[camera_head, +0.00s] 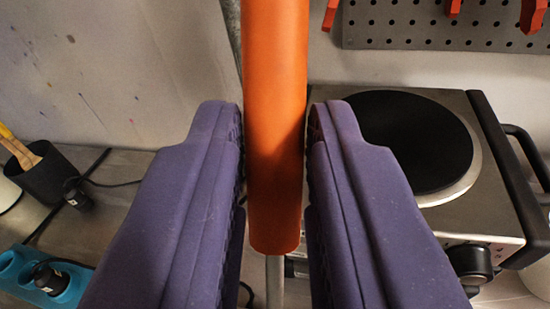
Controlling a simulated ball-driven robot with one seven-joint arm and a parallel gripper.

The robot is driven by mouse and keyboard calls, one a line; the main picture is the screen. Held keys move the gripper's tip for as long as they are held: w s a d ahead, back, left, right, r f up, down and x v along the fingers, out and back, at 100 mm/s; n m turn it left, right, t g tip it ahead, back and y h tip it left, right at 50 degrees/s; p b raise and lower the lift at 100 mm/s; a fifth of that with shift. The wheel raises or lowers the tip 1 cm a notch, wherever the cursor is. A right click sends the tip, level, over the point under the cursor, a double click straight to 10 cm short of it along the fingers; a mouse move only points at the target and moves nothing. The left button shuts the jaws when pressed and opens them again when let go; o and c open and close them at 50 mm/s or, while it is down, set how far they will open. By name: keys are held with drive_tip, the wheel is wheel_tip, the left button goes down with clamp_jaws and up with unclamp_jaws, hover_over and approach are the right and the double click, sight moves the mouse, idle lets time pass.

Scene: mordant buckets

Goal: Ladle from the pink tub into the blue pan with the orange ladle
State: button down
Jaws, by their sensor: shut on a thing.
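My gripper (275,135) shows its two purple fingers in the middle of the view. They are shut on the thick orange handle of the ladle (275,60), one finger on each side. The handle stands roughly upright in the picture and runs out past the top edge. Its rounded lower end sits between the fingers. The ladle's bowl is not in view. The pink tub and the blue pan are not in view either.
A hot plate (440,215) with a black round burner stands at right. A grey pegboard (430,30) with orange tools hangs behind it.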

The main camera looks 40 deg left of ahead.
drive_tip(key=shift+s+d+t+y+b, duration=0.25)
drive_tip(key=shift+s+b, duration=0.25)
drive_tip(key=shift+b, duration=0.7)
drive_tip(key=shift+s+d+t+y+b, duration=0.15)
drive_tip(key=shift+s+t+b, duration=0.25)
drive_tip(key=shift+b, duration=0.8)
drive_tip(key=shift+n+t+y, duration=0.4)
drive_tip(key=shift+t+y, duration=0.3)
drive_tip(key=shift+t, duration=0.15)
drive_tip(key=shift+s+d+r+b, duration=0.25)
drive_tip(key=shift+s+d, duration=0.05)
drive_tip(key=shift+s, duration=0.4)
drive_tip(key=shift+s+d+r+b, duration=0.25)
drive_tip(key=shift+s, duration=0.45)
drive_tip(key=shift+s+d+r+b, duration=0.25)
drive_tip(key=shift+s+d, duration=0.05)
drive_tip(key=shift+s, duration=0.4)
wheel_tip(320, 180, up, 5)
drive_tip(key=shift+p, duration=0.45)
